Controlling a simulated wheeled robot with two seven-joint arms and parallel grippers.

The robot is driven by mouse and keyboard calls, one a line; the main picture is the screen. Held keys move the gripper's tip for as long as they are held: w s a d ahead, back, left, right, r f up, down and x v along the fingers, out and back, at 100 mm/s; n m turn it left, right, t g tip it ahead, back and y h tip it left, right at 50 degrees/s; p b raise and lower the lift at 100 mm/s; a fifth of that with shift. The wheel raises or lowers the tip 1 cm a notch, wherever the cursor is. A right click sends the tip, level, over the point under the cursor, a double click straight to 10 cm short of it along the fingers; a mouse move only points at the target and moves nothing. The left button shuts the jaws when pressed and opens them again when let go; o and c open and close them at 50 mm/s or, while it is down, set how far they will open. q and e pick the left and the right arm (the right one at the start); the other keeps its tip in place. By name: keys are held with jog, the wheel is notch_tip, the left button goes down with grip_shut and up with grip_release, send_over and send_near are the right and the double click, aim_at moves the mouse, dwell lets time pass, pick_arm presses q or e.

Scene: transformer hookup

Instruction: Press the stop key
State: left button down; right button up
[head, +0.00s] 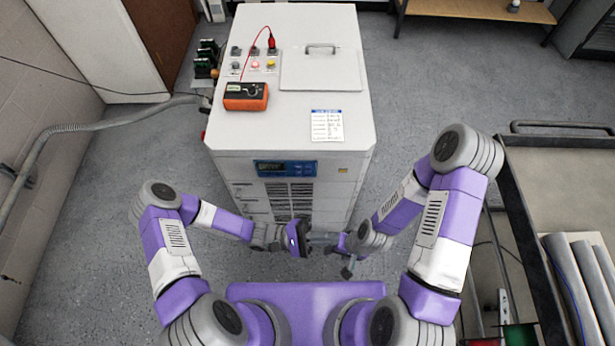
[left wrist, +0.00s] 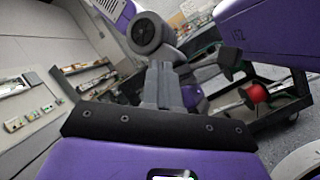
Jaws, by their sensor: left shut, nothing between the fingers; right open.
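The white transformer cabinet (head: 230,125) stands in front of me. A blue control panel (head: 286,168) with a dark display and small keys is on its front face. The keys are too small to read, so I cannot tell which is the stop key. My left gripper (head: 322,238) is shut and empty, below the panel and in front of the cabinet's lower front. Its closed fingers (left wrist: 160,75) also show in the left wrist view, pointing away from the panel. My right gripper (head: 344,256) is open and empty, close to the left one. Neither gripper touches the panel.
An orange meter (head: 246,96) with a red lead, a printed card (head: 326,125) and several knobs and lamps are on the cabinet top. A cart (head: 520,195) with grey pipes (head: 567,270) stands at the right. A grey conduit (head: 62,128) runs at the left. Floor is clear left of the cabinet.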

pick_arm(q)
jog(key=w+a+f+n+t+y+b, duration=0.1)
jog(key=w+a+f+n+t+y, duration=0.2)
jog(key=n+t, duration=0.6)
jog(key=w+a+f+n+t+y+b, duration=0.2)
jog(key=w+f+n+t+y, duration=0.2)
jog(key=w+n+t, duration=0.4)
jog(key=f+n+t, duration=0.1)
jog(key=t, duration=0.4)
jog(key=shift+a, duration=0.4)
pick_arm(e)
jog(key=f, duration=0.4)
jog(key=shift+s+d+f, duration=0.1)
jog(key=shift+d+f, duration=0.15)
pick_arm(q)
jog(key=shift+w, duration=0.2)
pick_arm(e)
jog(key=shift+f, duration=0.1)
pick_arm(q)
jog(key=b, duration=0.3)
send_near(308, 171)
jog(key=w+d+r, duration=0.2)
jog(key=d+r, duration=0.1)
jog(key=d, duration=0.1)
jog(key=shift+w+d+r, duration=0.2)
jog(key=shift+d+r, duration=0.15)
jog(key=shift+r, duration=0.05)
pick_arm(e)
jog(key=shift+f, duration=1.35)
